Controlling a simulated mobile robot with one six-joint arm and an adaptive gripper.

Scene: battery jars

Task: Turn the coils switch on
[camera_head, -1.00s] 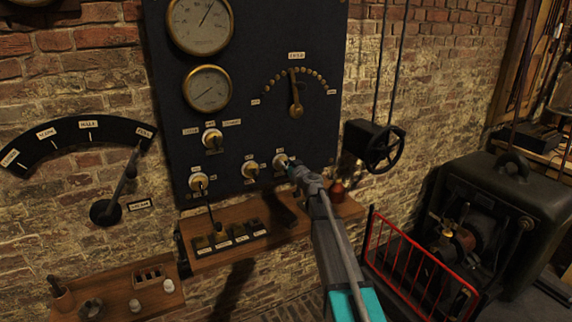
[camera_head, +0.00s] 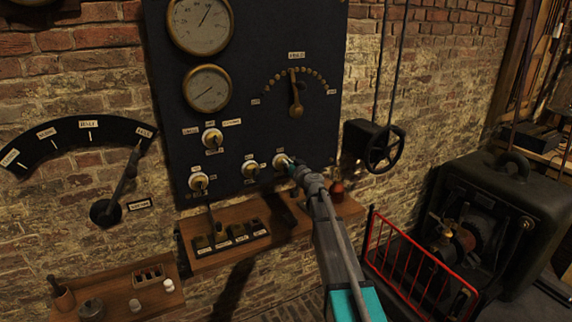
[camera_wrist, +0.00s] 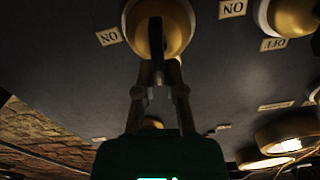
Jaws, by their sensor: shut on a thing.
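Several brass-and-white toggle switches sit on a dark panel (camera_head: 250,120) in the head view. My gripper (camera_head: 293,168) is at the rightmost switch of the lower row (camera_head: 280,159). In the wrist view, my gripper (camera_wrist: 157,68) is shut on the dark lever of a round brass switch (camera_wrist: 180,28). The small name labels are too blurred to tell which switch is the coils switch.
A neighbouring switch (camera_head: 250,169) is close on the left. A wooden shelf (camera_head: 190,262) with dark keys is below. A handwheel (camera_head: 384,150), a red guard rail (camera_head: 408,262) and a dark machine (camera_head: 500,200) are at right.

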